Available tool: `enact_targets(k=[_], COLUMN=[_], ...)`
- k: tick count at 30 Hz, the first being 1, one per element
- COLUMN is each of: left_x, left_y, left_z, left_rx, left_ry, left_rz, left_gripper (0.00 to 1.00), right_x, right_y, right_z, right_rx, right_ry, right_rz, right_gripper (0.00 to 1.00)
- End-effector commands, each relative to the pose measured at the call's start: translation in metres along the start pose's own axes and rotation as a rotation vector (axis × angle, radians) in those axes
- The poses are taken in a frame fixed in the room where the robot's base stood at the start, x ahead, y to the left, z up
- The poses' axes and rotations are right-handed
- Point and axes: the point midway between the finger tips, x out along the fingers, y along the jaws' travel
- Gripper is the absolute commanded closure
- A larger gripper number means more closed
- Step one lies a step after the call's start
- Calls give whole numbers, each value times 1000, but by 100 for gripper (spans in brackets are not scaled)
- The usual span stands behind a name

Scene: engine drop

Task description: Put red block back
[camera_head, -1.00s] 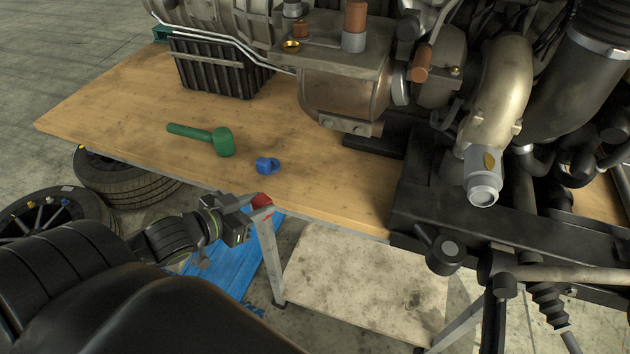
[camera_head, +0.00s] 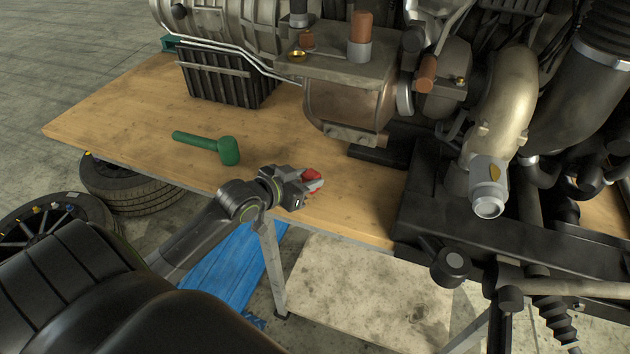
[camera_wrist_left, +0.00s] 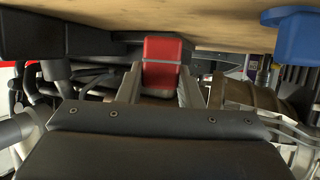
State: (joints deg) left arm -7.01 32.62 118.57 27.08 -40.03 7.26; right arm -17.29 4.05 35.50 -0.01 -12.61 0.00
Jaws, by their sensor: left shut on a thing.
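My left gripper (camera_head: 314,182) is over the front part of the wooden table, right of the green mallet-shaped piece. It is shut on the red block (camera_head: 311,174), which sits between its fingertips. In the left wrist view the red block (camera_wrist_left: 161,62) shows between the two fingers of the left gripper (camera_wrist_left: 160,85). The fingers and wrist partly hide the block in the head view. My right gripper is in neither view.
The wooden table (camera_head: 130,120) holds the green mallet-shaped piece (camera_head: 208,145). A blue piece (camera_wrist_left: 295,38) shows in the left wrist view; in the head view it is hidden. The large engine (camera_head: 345,100) stands behind and right. Tyres (camera_head: 130,185) lie left below.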

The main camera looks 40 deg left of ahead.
Motion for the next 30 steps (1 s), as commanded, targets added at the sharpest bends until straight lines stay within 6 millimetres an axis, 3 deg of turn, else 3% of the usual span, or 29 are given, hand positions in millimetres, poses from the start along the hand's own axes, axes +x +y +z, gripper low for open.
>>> enact_targets(k=[3,7,15,27,28,30], left_x=[18,26,38,41,40,40], left_y=[0,0,0,0,0,0], left_z=[-10,-11,19,25,24,24], left_rx=[-1,-1,-3,1,1,1], left_ry=[3,1,-2,1,0,0], left_rz=[0,1,0,0,-1,-1], left_gripper=[96,96,96,96,64,55], right_x=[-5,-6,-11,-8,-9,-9], right_y=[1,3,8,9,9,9], right_z=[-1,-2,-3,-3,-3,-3], right_rx=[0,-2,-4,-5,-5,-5], right_ry=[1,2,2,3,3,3], right_rz=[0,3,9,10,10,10], right_gripper=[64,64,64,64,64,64])
